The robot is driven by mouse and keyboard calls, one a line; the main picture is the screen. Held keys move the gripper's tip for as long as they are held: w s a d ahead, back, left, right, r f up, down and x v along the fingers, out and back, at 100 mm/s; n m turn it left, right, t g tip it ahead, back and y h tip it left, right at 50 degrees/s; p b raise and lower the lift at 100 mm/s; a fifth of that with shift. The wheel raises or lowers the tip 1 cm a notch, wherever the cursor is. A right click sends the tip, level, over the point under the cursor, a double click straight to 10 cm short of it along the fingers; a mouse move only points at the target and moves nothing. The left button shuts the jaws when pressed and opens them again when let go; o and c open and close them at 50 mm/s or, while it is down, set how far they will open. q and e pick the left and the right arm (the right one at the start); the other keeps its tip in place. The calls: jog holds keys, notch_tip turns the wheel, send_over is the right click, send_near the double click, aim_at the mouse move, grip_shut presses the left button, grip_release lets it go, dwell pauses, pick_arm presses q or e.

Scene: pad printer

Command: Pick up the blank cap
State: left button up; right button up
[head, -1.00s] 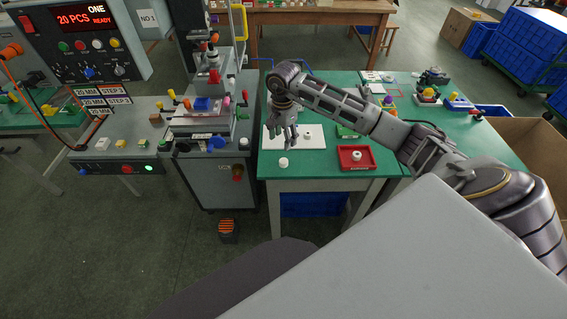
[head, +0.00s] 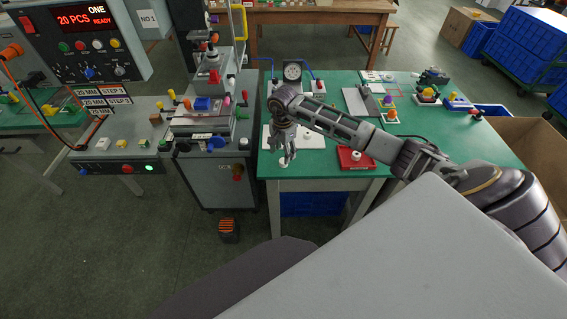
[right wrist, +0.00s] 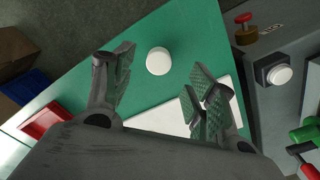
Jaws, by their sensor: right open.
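The blank cap, a small round white cap, stands on the green table near its front left corner; it shows clearly in the right wrist view (right wrist: 158,61). In the head view it is partly covered by my right gripper (head: 286,156). That gripper is open and points down at the cap. In the right wrist view the fingers are wide apart, and the cap sits in line with the gap, beyond the fingertips. Nothing is between the fingers. My left gripper is not in view.
A white sheet (head: 311,142) lies behind the cap. A red tray (head: 345,163) with another white cap (head: 357,156) stands to the right. The grey printer cabinet (head: 215,178) adjoins the table on the left. The table's front edge is close to the cap.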

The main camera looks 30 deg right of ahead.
jog(key=shift+f, duration=0.15)
jog(key=shift+d+f+p, duration=0.15)
jog(key=shift+f+p, duration=0.05)
jog(key=shift+f, duration=1.05)
jog(key=shift+d+f+p, duration=0.1)
jog(key=shift+f+p, duration=0.1)
jog(key=shift+f, duration=1.05)
jog(key=shift+c, duration=0.2)
jog(key=c, duration=0.8)
